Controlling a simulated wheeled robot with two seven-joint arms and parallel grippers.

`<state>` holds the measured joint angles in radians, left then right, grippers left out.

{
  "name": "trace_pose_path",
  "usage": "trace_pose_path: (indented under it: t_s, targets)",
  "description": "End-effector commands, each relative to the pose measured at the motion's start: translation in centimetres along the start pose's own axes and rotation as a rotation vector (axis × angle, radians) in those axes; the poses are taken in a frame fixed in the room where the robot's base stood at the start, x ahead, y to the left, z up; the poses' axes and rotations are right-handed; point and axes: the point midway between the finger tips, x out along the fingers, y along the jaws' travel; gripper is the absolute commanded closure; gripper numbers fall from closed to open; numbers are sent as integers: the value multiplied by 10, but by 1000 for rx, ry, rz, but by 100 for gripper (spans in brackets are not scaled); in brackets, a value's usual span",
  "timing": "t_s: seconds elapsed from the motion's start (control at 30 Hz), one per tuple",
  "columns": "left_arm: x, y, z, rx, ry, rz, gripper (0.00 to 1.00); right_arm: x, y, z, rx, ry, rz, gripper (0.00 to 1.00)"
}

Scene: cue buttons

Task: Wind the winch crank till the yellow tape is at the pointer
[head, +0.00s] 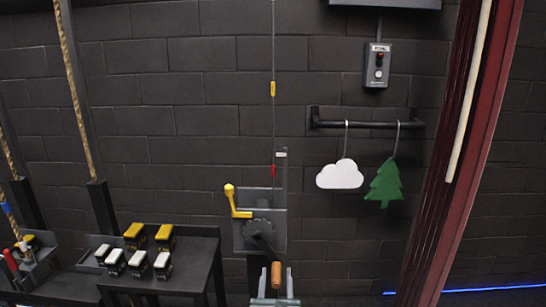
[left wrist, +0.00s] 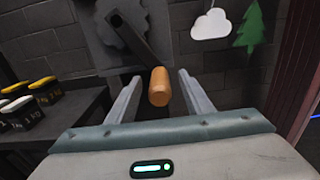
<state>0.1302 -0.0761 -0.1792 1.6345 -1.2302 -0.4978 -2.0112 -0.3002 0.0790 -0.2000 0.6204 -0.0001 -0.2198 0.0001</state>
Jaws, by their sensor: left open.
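The winch (head: 280,222) is a grey wall plate with a dark toothed wheel and a dark crank arm (head: 264,240). The crank arm points down and ends in an orange-brown wooden handle (head: 276,272). My left gripper (head: 276,277) is open at the bottom of the head view. In the left wrist view the handle (left wrist: 159,87) appears between its two spread fingers, with gaps on both sides. My right gripper is out of view.
A yellow lever (head: 235,203) sticks out at the winch's left. A dark table (head: 190,277) with black-and-white and black-and-yellow blocks stands left. A white cloud (head: 340,174) and green tree (head: 384,184) hang from a rail at right. A button box (head: 377,66) is above.

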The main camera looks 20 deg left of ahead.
Motion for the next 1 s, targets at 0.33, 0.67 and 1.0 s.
trace_pose_path:
  t_s: [0.33, 0.67, 1.0]
  targets:
    - [0, 0, 0, 0, 0, 0, 96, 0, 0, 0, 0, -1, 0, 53]
    - [0, 12, -3, 3, 1, 1, 99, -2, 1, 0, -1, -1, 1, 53]
    - [0, 51, -13, 3, -1, 4, 99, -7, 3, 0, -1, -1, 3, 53]
